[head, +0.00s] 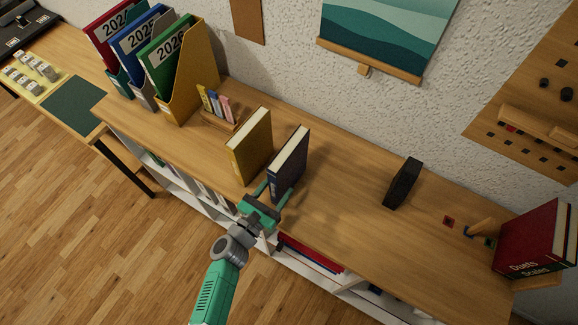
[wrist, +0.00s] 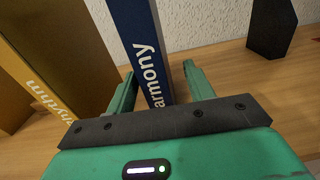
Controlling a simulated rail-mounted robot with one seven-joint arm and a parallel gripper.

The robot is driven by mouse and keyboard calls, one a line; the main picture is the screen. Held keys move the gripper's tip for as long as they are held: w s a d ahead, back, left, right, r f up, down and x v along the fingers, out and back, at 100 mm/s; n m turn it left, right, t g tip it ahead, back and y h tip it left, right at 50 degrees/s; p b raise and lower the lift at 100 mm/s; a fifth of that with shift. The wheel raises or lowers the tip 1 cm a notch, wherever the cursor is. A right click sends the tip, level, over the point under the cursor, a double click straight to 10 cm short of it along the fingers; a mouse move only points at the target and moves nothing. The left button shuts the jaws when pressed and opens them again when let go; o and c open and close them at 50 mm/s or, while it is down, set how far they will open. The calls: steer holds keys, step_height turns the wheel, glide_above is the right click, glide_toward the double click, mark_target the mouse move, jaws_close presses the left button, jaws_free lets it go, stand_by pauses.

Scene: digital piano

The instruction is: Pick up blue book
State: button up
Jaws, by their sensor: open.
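The blue book (head: 289,164) stands upright on the wooden shelf top, to the right of a yellow book. In the wrist view its dark blue spine (wrist: 142,45) shows the letters "armony". My gripper (head: 268,189) is open, at the near, spine side of the book. In the wrist view the two green fingers (wrist: 160,88) reach forward on either side of the lower spine, with the left finger close to the book and a wider gap on the right. Whether a finger touches the book cannot be told.
The yellow book (head: 249,147), with "hythm" visible on its spine, stands close on the left. A black block (head: 402,183) stands to the right, with clear shelf top between. Red books (head: 537,240) are at the far right. Magazine files (head: 191,75) and a pen holder (head: 219,118) are left.

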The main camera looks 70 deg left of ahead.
mark_target(284, 176)
steer(key=x, duration=0.5)
steer(key=shift+s+a+f+p, duration=0.1)
steer(key=shift+s+a+p, duration=0.1)
steer(key=shift+a+p, duration=0.1)
jaws_close()
